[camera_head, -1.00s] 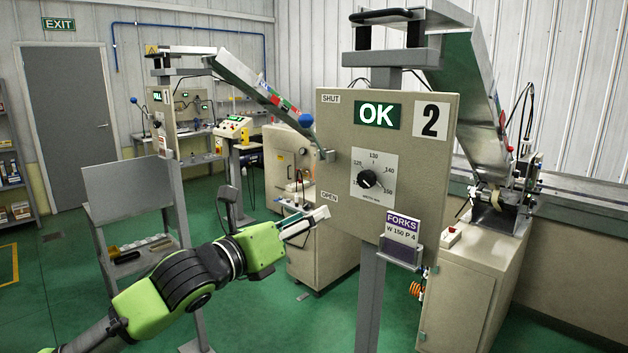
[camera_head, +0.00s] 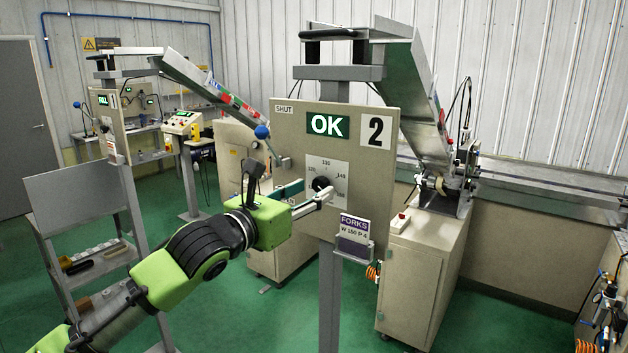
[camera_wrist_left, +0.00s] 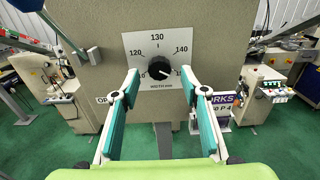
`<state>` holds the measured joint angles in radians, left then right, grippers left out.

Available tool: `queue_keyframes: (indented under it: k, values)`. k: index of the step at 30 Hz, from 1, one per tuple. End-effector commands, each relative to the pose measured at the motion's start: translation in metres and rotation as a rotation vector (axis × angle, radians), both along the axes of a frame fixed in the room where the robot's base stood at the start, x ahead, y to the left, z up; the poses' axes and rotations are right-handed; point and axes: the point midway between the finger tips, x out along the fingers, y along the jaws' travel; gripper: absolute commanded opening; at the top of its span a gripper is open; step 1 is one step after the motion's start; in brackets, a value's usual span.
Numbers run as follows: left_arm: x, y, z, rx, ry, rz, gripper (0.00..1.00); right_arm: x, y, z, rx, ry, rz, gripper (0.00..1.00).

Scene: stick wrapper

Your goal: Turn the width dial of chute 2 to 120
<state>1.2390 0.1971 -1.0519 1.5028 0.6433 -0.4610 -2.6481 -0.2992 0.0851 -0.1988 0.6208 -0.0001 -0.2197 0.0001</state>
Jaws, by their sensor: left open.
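The chute 2 panel (camera_head: 385,185) is a beige board with a green OK sign and a "2" plate. Its width dial (camera_head: 322,184) is a black knob on a white scale plate (camera_wrist_left: 157,45), with 120, 130 and 140 readable in the left wrist view. The knob (camera_wrist_left: 159,67) has a light mark that seems to point lower right, toward the partly covered 150. My left gripper (camera_head: 316,190) is open in front of the dial. In the left wrist view its fingers (camera_wrist_left: 160,78) stand on either side of the knob, apart from it. My right gripper is not in view.
A lever with a blue ball (camera_head: 262,132) stands at the panel's left edge, near SHUT. A FORKS card (camera_head: 354,226) sits in a holder below the dial. A grey post (camera_head: 331,285) carries the panel. A shelved cart (camera_head: 80,210) stands left of my arm.

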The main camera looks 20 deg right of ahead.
Motion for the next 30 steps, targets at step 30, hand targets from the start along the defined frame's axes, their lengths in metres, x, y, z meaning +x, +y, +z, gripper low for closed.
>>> queue_keyframes:
  k: [30]
  values:
    - [0.014,-0.017,0.0,-0.011,0.012,0.001,0.02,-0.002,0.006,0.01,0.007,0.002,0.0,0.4]
